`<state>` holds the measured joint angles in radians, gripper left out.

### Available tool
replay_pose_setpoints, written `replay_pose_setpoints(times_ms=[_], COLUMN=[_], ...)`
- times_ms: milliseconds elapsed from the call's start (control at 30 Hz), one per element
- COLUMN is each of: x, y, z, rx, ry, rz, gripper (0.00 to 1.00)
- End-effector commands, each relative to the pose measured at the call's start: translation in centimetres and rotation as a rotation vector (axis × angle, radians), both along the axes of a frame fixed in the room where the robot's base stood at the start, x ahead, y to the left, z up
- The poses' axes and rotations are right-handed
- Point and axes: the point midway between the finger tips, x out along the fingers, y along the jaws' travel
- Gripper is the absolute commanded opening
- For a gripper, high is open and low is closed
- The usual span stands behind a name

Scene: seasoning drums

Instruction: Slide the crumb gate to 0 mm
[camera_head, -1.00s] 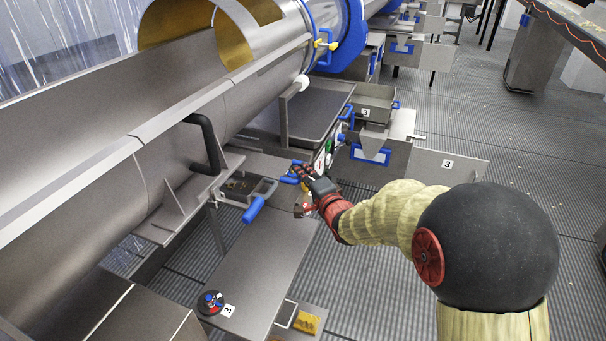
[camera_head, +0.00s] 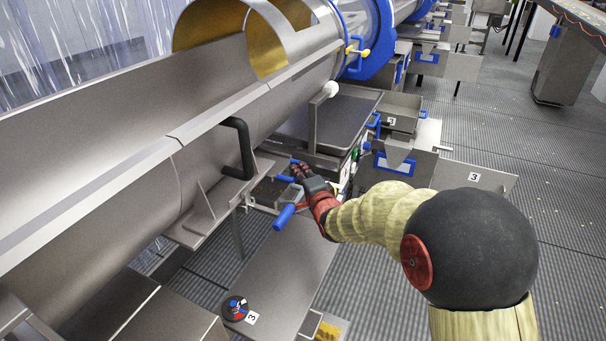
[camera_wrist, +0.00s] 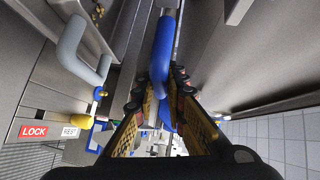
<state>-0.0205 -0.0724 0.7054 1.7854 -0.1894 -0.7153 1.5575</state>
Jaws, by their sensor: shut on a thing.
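My gripper (camera_head: 301,170) is shut on a blue handle (camera_head: 286,179), which looks like the crumb gate's, below the large metal drum. In the wrist view the blue handle (camera_wrist: 162,55) runs between the two padded fingers of my gripper (camera_wrist: 162,92). The gate's plate is mostly hidden by my gripper and the handle. I cannot read any millimetre scale.
A second blue handle (camera_head: 284,216) projects from a small tray just in front. A black bar handle (camera_head: 239,148) is on the drum's side. A wrist-view LOCK label (camera_wrist: 33,131) sits near a yellow knob (camera_wrist: 82,121). A grey table (camera_head: 285,270) lies below.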

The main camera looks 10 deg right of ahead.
Motion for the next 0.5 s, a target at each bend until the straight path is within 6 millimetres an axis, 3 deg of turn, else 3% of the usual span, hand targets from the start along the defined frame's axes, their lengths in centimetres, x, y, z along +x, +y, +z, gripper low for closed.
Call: replay_pose_setpoints(times_ms=[100, 133, 433, 500], x=[0.04, 0.03, 0.02, 0.02], y=[0.23, 0.24, 0.14, 0.13], z=[0.06, 0.06, 0.09, 0.08], rx=[0.000, 0.000, 0.000, 0.000], ry=[-0.001, -0.001, -0.002, -0.002], rz=[0.004, 0.004, 0.002, 0.002], gripper=[0.00, 0.14, 0.31, 0.31])
